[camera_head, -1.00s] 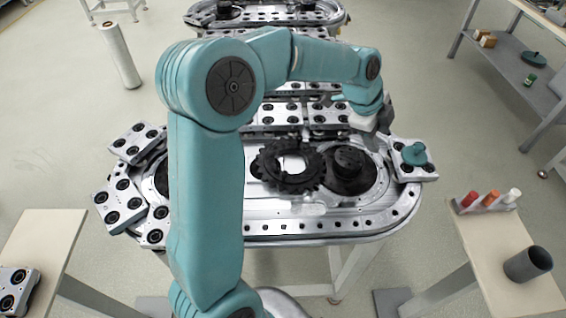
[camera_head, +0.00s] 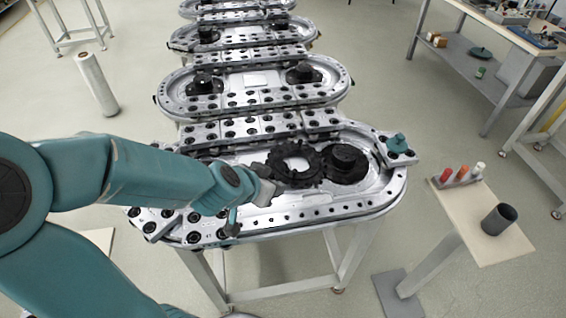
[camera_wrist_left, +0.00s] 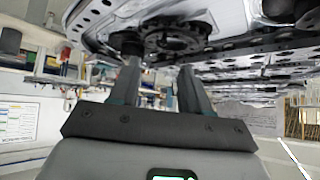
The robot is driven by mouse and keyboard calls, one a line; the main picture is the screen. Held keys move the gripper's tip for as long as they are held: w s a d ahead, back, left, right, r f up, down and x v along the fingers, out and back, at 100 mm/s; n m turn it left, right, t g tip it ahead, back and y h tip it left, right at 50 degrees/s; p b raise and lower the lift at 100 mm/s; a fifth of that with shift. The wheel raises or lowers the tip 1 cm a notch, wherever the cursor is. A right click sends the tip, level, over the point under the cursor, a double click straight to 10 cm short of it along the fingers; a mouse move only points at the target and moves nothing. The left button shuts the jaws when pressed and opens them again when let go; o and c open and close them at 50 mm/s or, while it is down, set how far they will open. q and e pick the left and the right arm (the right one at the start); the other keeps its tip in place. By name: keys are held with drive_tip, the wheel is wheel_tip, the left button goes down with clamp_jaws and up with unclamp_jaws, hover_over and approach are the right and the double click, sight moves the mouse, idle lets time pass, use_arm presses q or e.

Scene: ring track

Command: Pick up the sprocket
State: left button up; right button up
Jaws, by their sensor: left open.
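The sprocket, a black toothed ring with an open centre (camera_head: 309,176), lies flat on the near metal ring track (camera_head: 335,209). A black round hub (camera_head: 346,160) stands directly to its right. My left gripper (camera_head: 266,178) is just left of the sprocket, close to its edge; I cannot tell if they touch. In the left wrist view the gripper (camera_wrist_left: 160,66) is open, with nothing between its fingers. The sprocket (camera_wrist_left: 178,38) shows there beyond the fingertips. My right gripper is not in view.
A metal block with a teal knob (camera_head: 398,143) sits at the track's right end. More tracks (camera_head: 270,96) stand behind. A pale side table (camera_head: 470,215) at the right holds a dark cup (camera_head: 499,219) and small coloured cylinders (camera_head: 462,173). A white cylinder (camera_head: 97,84) stands on the floor.

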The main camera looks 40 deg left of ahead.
use_arm(q)
drive_tip(key=r, duration=0.1)
drive_tip(key=b, duration=0.6)
approach(294, 173)
drive_tip(key=x, duration=0.4)
drive_tip(key=b+x, duration=0.1)
drive_tip(key=x, duration=0.3)
drive_tip(key=shift+w+a, duration=0.2)
drive_tip(key=shift+w+f, duration=0.15)
drive_tip(key=shift+w, duration=0.05)
drive_tip(key=shift+d, duration=0.15)
drive_tip(key=shift+s, duration=0.15)
drive_tip(key=c, duration=0.9)
clamp_jaws()
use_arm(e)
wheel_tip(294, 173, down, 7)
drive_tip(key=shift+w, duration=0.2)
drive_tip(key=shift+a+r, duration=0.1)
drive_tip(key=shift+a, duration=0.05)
